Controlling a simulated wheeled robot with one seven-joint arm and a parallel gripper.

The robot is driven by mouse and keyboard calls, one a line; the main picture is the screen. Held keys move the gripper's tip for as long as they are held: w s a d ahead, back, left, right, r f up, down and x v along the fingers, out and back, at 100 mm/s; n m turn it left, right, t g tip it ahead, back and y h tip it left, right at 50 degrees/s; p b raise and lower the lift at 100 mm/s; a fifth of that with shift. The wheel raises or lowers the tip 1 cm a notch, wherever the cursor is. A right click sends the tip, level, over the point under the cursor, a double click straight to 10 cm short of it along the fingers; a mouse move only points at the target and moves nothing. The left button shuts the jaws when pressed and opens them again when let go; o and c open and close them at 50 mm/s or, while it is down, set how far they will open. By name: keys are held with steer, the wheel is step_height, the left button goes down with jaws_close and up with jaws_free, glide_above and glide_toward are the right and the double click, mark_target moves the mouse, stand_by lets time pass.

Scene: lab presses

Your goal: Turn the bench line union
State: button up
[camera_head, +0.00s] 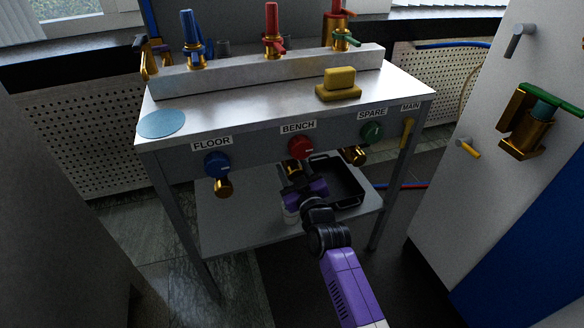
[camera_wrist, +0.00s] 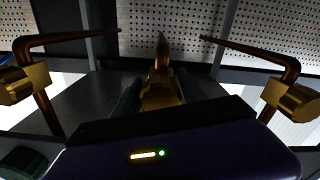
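The red BENCH knob (camera_head: 301,147) is on the front panel of the workbench, under its label. The brass bench line union (camera_head: 294,168) is below it, partly covered by my gripper. My gripper (camera_head: 292,180), dark and purple, reaches up to the union from the front. In the wrist view the brass union (camera_wrist: 160,93) is central, just beyond the purple gripper body, with dark finger edges beside it. The fingers are too dark to tell whether they touch it.
The brass FLOOR fitting (camera_head: 223,187) is left of my gripper, and the SPARE fitting (camera_head: 354,155) is to its right. A black tray (camera_head: 350,205) stands on the lower shelf (camera_head: 235,232). A white cabinet (camera_head: 480,100) stands at right.

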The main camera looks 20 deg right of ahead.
jaws_close()
steer(key=shift+m+p, duration=0.45)
steer(key=shift+m, duration=1.25)
steer(key=shift+o, duration=2.2)
jaws_free()
steer(key=s+p, duration=0.3)
steer(key=s, duration=0.4)
steer(key=shift+s+p, duration=0.35)
steer(key=shift+s, duration=0.05)
